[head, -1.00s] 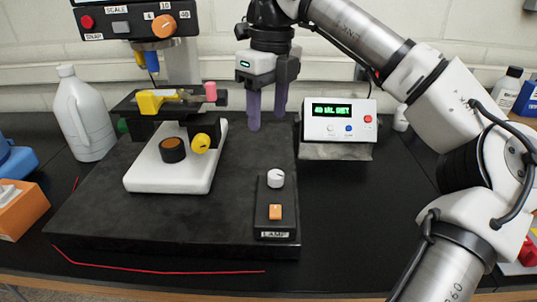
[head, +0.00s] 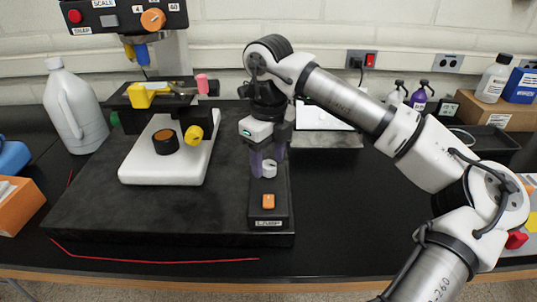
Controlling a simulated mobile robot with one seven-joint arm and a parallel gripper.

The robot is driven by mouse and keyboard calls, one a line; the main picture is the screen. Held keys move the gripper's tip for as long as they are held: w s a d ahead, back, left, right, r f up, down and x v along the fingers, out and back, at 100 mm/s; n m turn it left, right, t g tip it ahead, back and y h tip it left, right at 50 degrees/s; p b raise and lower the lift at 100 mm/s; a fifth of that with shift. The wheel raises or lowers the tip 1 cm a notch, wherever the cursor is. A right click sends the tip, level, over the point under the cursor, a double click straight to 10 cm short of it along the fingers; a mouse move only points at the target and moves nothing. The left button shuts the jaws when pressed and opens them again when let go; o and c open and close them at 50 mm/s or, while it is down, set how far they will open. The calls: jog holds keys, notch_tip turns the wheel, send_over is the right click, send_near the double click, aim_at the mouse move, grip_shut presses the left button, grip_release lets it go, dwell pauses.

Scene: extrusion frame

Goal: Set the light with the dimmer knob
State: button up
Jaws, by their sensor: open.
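The lamp control box (head: 283,205) is a small black block at the right front of the dark base plate, with a label reading LAMP. It carries a white dimmer knob (head: 269,169) at its back and an orange rocker switch (head: 268,201) in front. My gripper (head: 263,172) points down with its two purple fingers apart, at the knob in the picture. The left finger partly covers the knob. Whether the fingers are around the knob or just behind it, and whether they touch it, I cannot tell.
A microscope-like stand with a white base (head: 140,172) and yellow knob (head: 193,135) is left of my gripper. A white jug (head: 75,110) stands far left. My arm partly hides the display unit (head: 318,118) behind. The black bench at right front (head: 345,215) is clear.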

jog(key=shift+f, duration=0.15)
jog(key=c, duration=1)
jog(key=shift+o, duration=0.2)
jog(key=shift+f+m+b, duration=0.1)
jog(key=shift+m+b, duration=0.9)
jog(key=shift+b, duration=0.05)
jog(key=m+b, duration=0.2)
jog(key=shift+m, duration=0.3)
jog(key=m+b, duration=0.3)
jog(key=m, duration=0.3)
jog(key=shift+r, duration=0.2)
